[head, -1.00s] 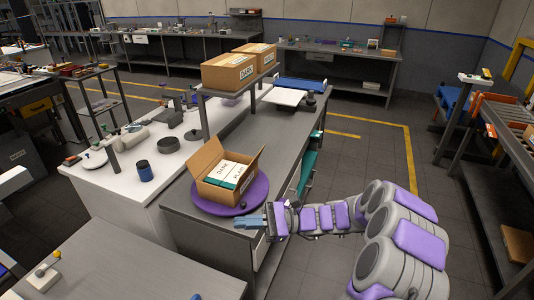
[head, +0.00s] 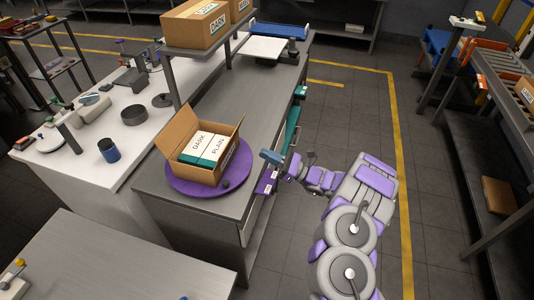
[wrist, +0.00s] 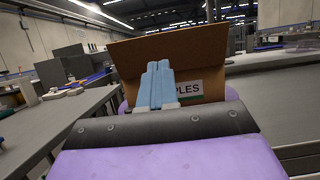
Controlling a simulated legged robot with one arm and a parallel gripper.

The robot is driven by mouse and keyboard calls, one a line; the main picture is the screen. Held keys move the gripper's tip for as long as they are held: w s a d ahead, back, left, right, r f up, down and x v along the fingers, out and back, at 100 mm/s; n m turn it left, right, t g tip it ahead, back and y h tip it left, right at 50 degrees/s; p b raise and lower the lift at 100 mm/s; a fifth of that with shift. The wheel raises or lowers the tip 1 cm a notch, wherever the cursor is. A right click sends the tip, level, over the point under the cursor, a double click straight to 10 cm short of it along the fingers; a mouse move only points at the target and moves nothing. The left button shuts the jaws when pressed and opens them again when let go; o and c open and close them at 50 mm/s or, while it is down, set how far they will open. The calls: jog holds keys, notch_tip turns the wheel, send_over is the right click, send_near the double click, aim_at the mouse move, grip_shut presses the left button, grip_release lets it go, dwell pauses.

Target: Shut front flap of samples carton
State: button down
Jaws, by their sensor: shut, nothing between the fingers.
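The open samples carton (head: 206,176) is brown cardboard and sits on a round purple turntable (head: 240,172) on the grey bench. White and green packs (head: 207,147) labelled DARK and PLAIN stand inside it. A raised flap (head: 174,133) shows at its left side. In the wrist view, a brown cardboard panel (wrist: 195,50) of the carton stands up, above a label (wrist: 210,88) ending in "PLES". My gripper (head: 270,157) is shut and empty, to the right of the carton and apart from it. In the wrist view, its blue fingers (wrist: 159,80) cover part of the carton and label.
A small dark knob (head: 225,184) sits on the turntable in front of the carton. A shelf (head: 196,46) with brown cartons (head: 196,22) stands behind. The white table at left holds a blue cup (head: 108,150). Floor to the right of the bench is open.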

jog(key=b+x, duration=0.2)
jog(key=x, duration=0.7)
jog(key=shift+w+a+r, duration=0.15)
jog(key=shift+w+r, duration=0.15)
jog(key=shift+r, duration=0.2)
